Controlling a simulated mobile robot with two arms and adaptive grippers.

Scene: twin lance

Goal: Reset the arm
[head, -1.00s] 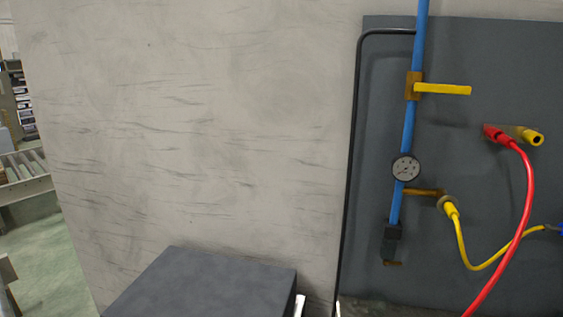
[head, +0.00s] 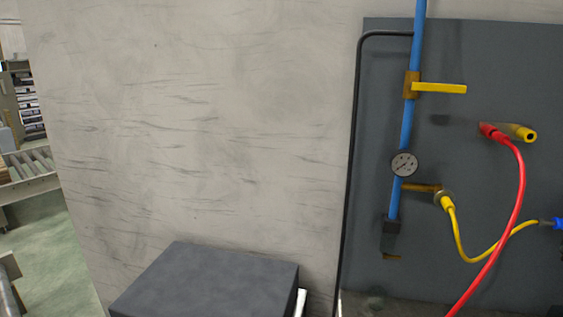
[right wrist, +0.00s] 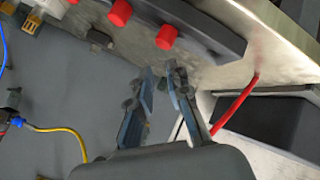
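My right gripper (right wrist: 161,70) shows in the right wrist view. Its two fingers stand apart with a narrow gap between the tips, and nothing is held between them. It is in front of a grey surface, below a dark bar with red round knobs (right wrist: 166,37). Neither gripper shows in the head view, and my left gripper is in no view.
The head view shows a dark panel (head: 470,60) with a blue pipe (head: 406,125), yellow lever (head: 440,88), gauge (head: 404,163), yellow cable (head: 465,250) and hanging red cable (head: 519,190). A dark box (head: 210,280) stands below the bare pale wall (head: 200,130).

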